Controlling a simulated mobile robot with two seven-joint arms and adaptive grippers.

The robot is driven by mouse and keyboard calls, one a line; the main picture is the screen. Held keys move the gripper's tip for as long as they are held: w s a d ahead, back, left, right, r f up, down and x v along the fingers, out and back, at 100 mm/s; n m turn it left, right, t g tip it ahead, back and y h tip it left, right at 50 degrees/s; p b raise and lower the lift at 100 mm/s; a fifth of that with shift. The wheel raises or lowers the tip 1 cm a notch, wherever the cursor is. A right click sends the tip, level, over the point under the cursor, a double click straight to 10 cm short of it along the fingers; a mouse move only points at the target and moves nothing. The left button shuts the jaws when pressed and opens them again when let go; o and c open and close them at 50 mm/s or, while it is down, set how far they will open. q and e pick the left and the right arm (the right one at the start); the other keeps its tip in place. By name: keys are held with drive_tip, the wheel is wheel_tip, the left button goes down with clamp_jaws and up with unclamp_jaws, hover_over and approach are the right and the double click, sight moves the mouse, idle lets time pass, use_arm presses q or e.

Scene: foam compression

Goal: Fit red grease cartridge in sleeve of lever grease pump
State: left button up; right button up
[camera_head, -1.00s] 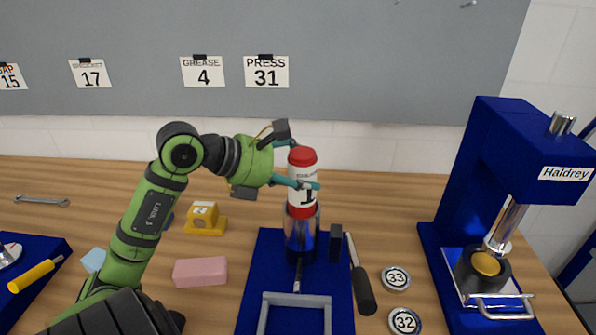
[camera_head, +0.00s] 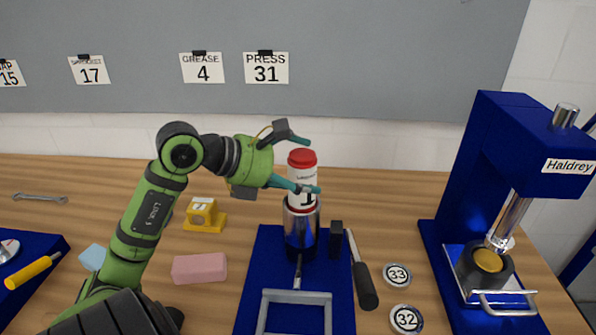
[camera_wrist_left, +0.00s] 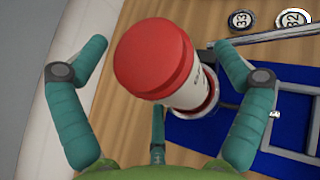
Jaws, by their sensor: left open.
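The grease cartridge (camera_head: 302,180) is white with a red cap and a dark mark. It stands upright with its lower part inside the shiny metal sleeve (camera_head: 300,222) of the lever grease pump, on a blue base (camera_head: 262,262). My left gripper (camera_head: 312,165) is open around the cartridge's upper part, with fingers spread apart. In the left wrist view the cartridge's red cap (camera_wrist_left: 153,58) lies between the open teal fingers, with a gap on either side. The cartridge's lower end is hidden in the sleeve. My right gripper is not in view.
A black-handled lever (camera_head: 364,285) lies right of the sleeve. Discs 33 (camera_head: 397,275) and 32 (camera_head: 406,319) lie beside it. A blue Haldrey press (camera_head: 495,150) stands at right. A pink block (camera_head: 200,268) and a yellow block (camera_head: 204,216) are at left.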

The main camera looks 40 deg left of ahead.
use_arm(q)
drive_tip(key=v, duration=1.2)
drive_tip(key=shift+f, duration=0.1)
idle(0.6)
